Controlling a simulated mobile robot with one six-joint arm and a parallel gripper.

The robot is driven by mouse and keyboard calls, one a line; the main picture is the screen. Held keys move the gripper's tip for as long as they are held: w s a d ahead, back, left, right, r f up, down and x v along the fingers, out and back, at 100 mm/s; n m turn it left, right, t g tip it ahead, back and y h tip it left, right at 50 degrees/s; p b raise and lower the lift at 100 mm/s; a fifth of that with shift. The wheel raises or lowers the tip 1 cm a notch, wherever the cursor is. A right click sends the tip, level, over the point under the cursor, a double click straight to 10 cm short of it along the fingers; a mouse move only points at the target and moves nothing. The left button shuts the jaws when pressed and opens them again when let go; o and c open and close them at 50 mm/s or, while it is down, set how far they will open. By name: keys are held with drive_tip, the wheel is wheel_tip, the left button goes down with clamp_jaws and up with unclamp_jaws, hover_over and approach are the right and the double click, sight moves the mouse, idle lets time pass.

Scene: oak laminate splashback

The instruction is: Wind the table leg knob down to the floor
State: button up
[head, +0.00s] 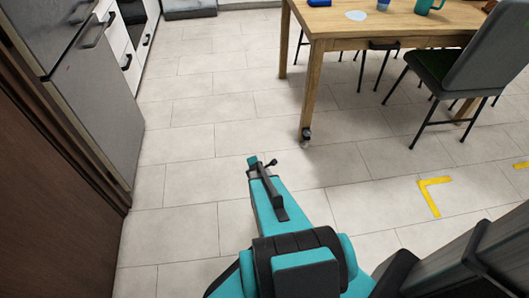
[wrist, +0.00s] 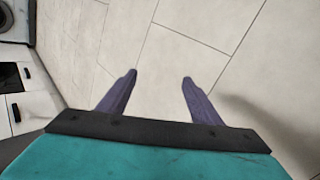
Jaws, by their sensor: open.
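The table leg knob (head: 306,133) is a small dark and metallic piece at the bottom of the near wooden table leg (head: 314,85) in the head view. The head view is too coarse to tell whether it touches the floor. My gripper (head: 272,162) is in front of the leg, to the left of and nearer than the knob, apart from it. In the wrist view my gripper (wrist: 159,74) shows two purple-grey fingers spread apart with only floor tiles between them. The knob and leg are not in the wrist view.
The wooden table (head: 400,22) carries a cup, a teal mug and a pale disc. A grey chair (head: 470,65) stands at right. Yellow floor tape (head: 431,194) lies at lower right. Cabinets (head: 125,45) line the left. Tiled floor is clear around the leg's front and left.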

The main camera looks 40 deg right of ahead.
drive_tip(key=s+a+r+m+g+y+p, duration=0.25)
drive_tip(key=s+a+r+p, duration=0.25)
drive_tip(key=a+r+p, duration=0.4)
drive_tip(key=s+a+r+m+g+y+p, duration=0.1)
drive_tip(key=s+a+r+m+g+p, duration=0.35)
drive_tip(key=a, duration=0.55)
drive_tip(key=s+a+r+m+g+y+p, duration=0.1)
drive_tip(key=s+a+r+m+p, duration=0.2)
drive_tip(key=s+a+r+p, duration=0.45)
drive_tip(key=s+a+r+m+g+p, duration=0.3)
drive_tip(key=s+a+r+p, duration=0.5)
drive_tip(key=r, duration=0.4)
drive_tip(key=shift+a+g+p, duration=0.3)
drive_tip(key=shift+a+p, duration=0.45)
drive_tip(key=shift+p, duration=0.05)
drive_tip(key=shift+c, duration=0.3)
